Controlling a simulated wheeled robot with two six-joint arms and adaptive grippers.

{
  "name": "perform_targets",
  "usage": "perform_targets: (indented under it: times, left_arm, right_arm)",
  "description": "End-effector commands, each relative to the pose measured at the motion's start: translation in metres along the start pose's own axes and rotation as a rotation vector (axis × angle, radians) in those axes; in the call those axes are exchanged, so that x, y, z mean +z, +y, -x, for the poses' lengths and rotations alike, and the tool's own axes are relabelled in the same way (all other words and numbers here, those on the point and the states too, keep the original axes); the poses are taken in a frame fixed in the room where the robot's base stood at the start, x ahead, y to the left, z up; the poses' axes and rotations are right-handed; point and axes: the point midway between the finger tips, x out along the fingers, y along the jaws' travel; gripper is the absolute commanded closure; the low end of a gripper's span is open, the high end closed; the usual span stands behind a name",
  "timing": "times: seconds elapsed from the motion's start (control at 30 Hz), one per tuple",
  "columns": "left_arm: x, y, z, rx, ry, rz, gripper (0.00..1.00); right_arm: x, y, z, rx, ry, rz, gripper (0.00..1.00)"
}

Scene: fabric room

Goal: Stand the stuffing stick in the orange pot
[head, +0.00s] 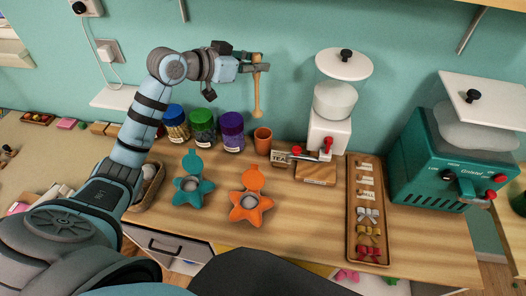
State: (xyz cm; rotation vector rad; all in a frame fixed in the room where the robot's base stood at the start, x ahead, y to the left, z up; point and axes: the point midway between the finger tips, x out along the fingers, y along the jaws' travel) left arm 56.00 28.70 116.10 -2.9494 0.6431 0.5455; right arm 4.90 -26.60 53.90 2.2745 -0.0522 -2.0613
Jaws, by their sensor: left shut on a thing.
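My left gripper (252,66) is shut on the wooden stuffing stick (257,92). The stick hangs upright in the air, its thicker end down. The orange pot (262,141) stands upright on the table below and slightly right of the stick. A clear gap shows between the stick's lower end and the pot's rim. The pot looks empty from here, though its inside is only partly seen. My right gripper is not in view.
Purple (231,131), green (203,126) and blue (176,123) jars stand left of the pot. A white dispenser (327,136) stands to its right. Star-shaped teal (193,191) and orange (251,208) things lie in front. A wooden tray (352,235) and green machine (440,160) are further right.

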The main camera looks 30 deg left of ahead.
Motion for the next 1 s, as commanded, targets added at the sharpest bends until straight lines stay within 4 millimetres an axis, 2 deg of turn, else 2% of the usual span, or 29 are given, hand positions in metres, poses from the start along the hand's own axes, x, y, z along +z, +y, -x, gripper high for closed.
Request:
perform_targets:
  times: [0.1,0.2,0.27,0.5,0.6,0.77,0.9,1.0]
  left_arm:
    - [-0.017,-0.011,-0.018,-0.057,0.005,0.023,1.00]
    - [-0.015,-0.014,-0.026,-0.080,-0.001,0.030,1.00]
    - [-0.001,-0.014,-0.032,-0.084,-0.005,0.032,1.00]
    - [0.084,-0.015,-0.063,-0.084,-0.004,0.032,1.00]
    - [0.110,-0.015,-0.073,-0.085,-0.002,0.030,1.00]
    - [0.131,-0.015,-0.081,-0.085,0.000,0.029,1.00]
    - [0.158,-0.015,-0.091,-0.085,0.000,0.029,1.00]
    - [0.164,-0.015,-0.094,-0.086,0.001,0.027,1.00]
  right_arm:
    - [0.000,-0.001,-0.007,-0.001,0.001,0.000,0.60]
    - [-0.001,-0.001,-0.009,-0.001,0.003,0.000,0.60]
    - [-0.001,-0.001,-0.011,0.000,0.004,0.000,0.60]
    - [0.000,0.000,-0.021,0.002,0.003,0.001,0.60]
    - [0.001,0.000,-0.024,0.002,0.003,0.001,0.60]
    - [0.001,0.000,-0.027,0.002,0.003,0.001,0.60]
    - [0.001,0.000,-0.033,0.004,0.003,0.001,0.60]
    - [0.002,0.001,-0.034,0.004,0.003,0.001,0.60]
